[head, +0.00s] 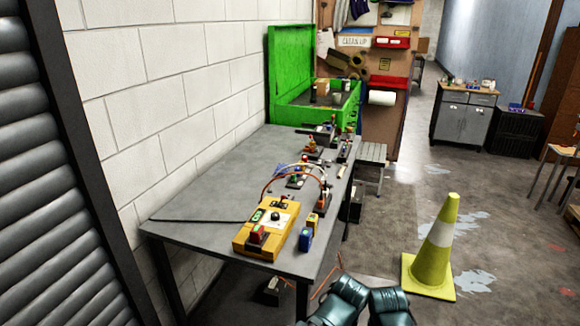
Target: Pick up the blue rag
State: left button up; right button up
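A small blue patch (282,170) lies on the grey table behind the looped orange cables. It may be the blue rag, but it is too small and partly covered to be sure. No other clear rag shows. Two dark teal parts of my own arms show at the bottom edge, in front of the table's near right corner. No gripper fingers are in view.
The grey table (205,195) stands along the white block wall. On it are a yellow control box (267,228), a small blue device (306,240) and several tools. A green toolbox (293,60) is behind. A yellow cone (436,245) stands on the floor at right.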

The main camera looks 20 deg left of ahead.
aim_at(280, 166)
jog(key=i+l, duration=0.2)
jog(key=i, duration=0.25)
jog(key=i+l, duration=0.2)
jog(key=i, duration=0.25)
jog(key=i+l, duration=0.25)
jog(key=i, duration=0.2)
jog(key=i+l, duration=0.2)
jog(key=i, duration=0.25)
jog(key=i+l, duration=0.2)
jog(key=i, duration=0.25)
jog(key=i+l, duration=0.2)
jog(key=i, duration=0.25)
jog(key=i+l, duration=0.25)
jog(key=i, duration=0.2)
jog(key=i+u, duration=0.1)
jog(key=u, duration=1.25)
